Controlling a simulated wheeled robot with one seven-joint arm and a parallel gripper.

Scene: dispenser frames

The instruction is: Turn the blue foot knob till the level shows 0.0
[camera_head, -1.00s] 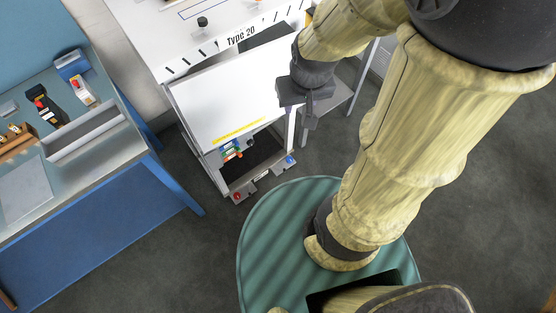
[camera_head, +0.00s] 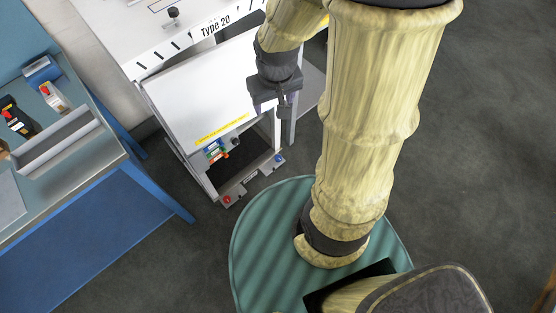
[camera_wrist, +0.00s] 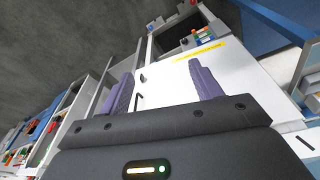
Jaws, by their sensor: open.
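The blue foot knob (camera_head: 279,158) is at the right front foot of the white dispenser frame (camera_head: 205,95), low near the floor. A small level with a pale display (camera_head: 251,176) seems to sit on the bottom bar between the feet; its reading is too small to make out. My gripper (camera_head: 284,110) hangs in front of the frame's white panel, above the blue knob and apart from it. In the wrist view my gripper (camera_wrist: 163,78) has its two purple fingers wide apart with nothing between them.
A red knob (camera_head: 227,200) is on the left front foot. Small coloured items (camera_head: 214,151) stand inside the frame's lower bay. A blue workbench (camera_head: 90,215) stands at left. Dark floor (camera_head: 180,255) is clear before the frame.

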